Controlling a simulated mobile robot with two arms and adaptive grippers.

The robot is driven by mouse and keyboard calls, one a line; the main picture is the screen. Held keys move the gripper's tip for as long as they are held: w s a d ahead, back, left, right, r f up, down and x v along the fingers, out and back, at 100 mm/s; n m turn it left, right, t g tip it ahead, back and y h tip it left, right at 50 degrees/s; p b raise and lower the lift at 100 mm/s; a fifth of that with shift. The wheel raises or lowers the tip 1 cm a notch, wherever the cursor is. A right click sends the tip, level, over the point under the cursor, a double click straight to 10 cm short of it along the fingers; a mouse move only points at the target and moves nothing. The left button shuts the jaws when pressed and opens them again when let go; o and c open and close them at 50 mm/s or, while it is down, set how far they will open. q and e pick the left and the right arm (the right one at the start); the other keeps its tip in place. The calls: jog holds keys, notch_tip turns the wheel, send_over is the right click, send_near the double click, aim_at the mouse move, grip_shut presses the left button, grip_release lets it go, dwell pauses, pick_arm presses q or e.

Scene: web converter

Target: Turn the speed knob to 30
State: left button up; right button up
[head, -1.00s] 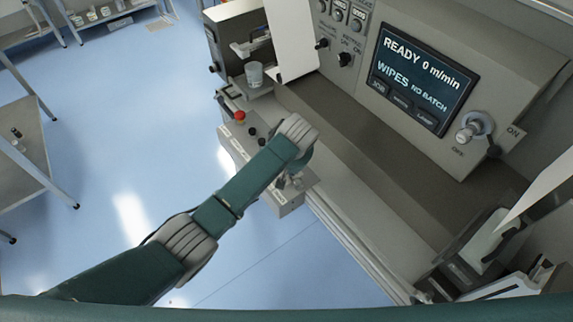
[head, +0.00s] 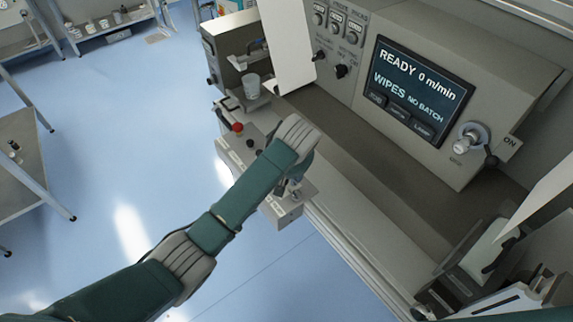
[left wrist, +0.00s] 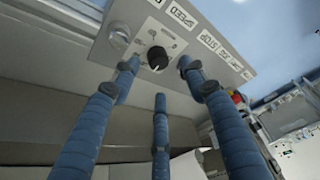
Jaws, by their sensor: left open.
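The speed knob (left wrist: 158,58) is a round black knob on a light grey panel (left wrist: 205,45), below a label reading SPEED (left wrist: 180,16), in the left wrist view. Its scale marks are too small to read. My left gripper (left wrist: 159,72) is open, its blue fingertips spread to the left, right and near side of the knob. I cannot tell whether any fingertip touches it. In the head view my left gripper (head: 297,183) is over the near end of the small control box (head: 288,214), and my forearm hides the knob. My right gripper is not in view.
A clear round button or lamp (left wrist: 118,36) is left of the knob. A red button (head: 238,127) sits farther along the box, near a cup (head: 252,84). The machine screen (head: 419,84) reads READY 0 m/min, WIPES, NO BATCH. A rotary switch (head: 470,138) is at its right.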

pick_arm(q)
jog(key=v, duration=0.7)
jog(key=shift+r, duration=0.15)
